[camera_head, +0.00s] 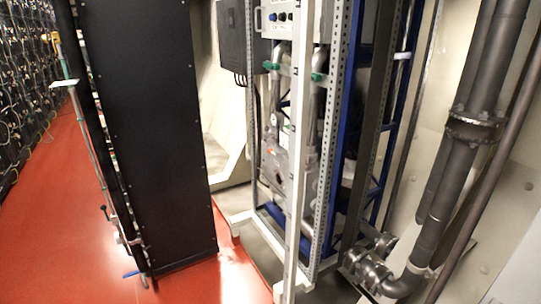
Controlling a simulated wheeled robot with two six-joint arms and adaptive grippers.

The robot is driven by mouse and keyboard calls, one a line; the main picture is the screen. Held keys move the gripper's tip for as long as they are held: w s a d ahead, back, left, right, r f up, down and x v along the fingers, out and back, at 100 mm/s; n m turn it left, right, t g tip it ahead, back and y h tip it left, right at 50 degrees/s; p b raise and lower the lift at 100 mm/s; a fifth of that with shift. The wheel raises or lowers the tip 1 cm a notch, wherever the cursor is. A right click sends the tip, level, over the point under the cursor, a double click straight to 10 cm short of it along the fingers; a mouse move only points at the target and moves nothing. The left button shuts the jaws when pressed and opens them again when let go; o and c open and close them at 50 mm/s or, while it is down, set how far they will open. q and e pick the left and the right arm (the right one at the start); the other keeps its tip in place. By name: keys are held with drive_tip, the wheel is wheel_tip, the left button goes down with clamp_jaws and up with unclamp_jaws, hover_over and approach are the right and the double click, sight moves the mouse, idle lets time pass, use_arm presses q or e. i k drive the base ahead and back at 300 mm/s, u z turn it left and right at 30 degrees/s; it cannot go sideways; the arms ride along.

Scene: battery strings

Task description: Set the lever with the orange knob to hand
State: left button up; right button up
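I cannot make out a lever with an orange knob in the head view. A light grey control box (277,18) with small dark and blue knobs sits at the top centre, cut off by the upper edge. Its markings are too small to read. A small lever with a dark green knob (104,209) sticks out low on the pipework beside the black cabinet, and a blue handle (130,274) is near the floor there. Neither of my grippers is in view.
A tall black cabinet (150,130) stands left of centre. A white and blue metal frame (335,140) holds pipes and equipment at the centre. Thick dark pipes (445,190) run down the right wall. Wired racks (25,85) line the far left. The red floor (50,220) is clear.

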sight(269, 150)
drive_tip(key=u, duration=0.4)
drive_tip(key=i, duration=0.55)
drive_tip(key=u, duration=0.95)
drive_tip(key=i, duration=2.1)
drive_tip(key=z, duration=0.65)
